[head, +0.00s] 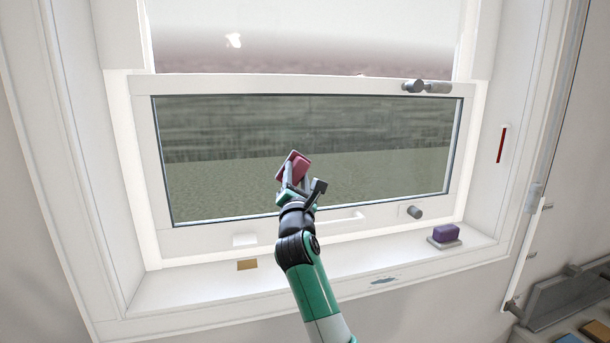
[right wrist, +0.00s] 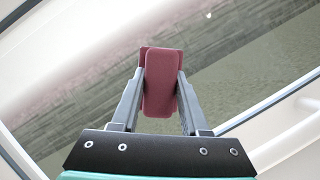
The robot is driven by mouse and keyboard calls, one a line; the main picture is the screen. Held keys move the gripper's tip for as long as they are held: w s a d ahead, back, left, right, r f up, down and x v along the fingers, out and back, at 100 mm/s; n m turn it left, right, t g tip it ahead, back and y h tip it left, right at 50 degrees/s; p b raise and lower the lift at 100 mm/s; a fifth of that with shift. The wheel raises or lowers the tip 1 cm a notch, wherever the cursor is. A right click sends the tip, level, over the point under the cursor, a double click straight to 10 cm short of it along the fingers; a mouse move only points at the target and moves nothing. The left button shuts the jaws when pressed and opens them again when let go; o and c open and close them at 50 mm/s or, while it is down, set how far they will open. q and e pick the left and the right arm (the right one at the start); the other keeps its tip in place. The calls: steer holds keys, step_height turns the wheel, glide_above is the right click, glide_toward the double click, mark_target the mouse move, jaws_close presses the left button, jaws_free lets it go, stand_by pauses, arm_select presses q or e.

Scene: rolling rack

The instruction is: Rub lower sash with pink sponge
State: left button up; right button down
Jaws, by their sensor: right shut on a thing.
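The lower sash (head: 140,140) is a white-framed window pane in the middle of the head view; its glass also fills much of the right wrist view (right wrist: 225,80). The pink sponge (head: 300,167) is in front of the lower middle of the glass. My right gripper (head: 290,180) is shut on the sponge, which sits between the fingertips in the right wrist view (right wrist: 161,85). I cannot tell whether the sponge touches the glass. My left gripper is in neither view.
A purple sponge (head: 446,233) rests on a small holder at the right of the white sill (head: 190,290). A grey knob (head: 415,212) and a white handle (head: 345,220) stick out from the sash's bottom rail. A grey latch (head: 427,87) is on its top rail.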

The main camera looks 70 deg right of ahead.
mark_target(283, 168)
steer(key=shift+w+a, duration=0.5)
steer(key=shift+w, duration=0.25)
steer(key=shift+w+a, duration=0.5)
steer(key=shift+w, duration=0.2)
steer(key=shift+r, duration=1.25)
steer(key=shift+s+d+f, duration=0.2)
steer(key=shift+s+d, duration=1.25)
steer(key=shift+s, duration=0.2)
steer(key=shift+s+d+r, duration=0.1)
steer(key=shift+s+d, duration=0.45)
steer(key=shift+s, duration=0.3)
steer(key=shift+s+d, duration=0.6)
steer(key=shift+s, duration=0.2)
steer(key=shift+s+d+r, duration=0.1)
steer(key=shift+s+d, duration=0.45)
steer(key=shift+s, duration=0.3)
steer(key=shift+d, duration=0.1)
steer(key=shift+s+d+f, duration=0.1)
steer(key=shift+s+d, duration=0.95)
steer(key=shift+s, duration=0.2)
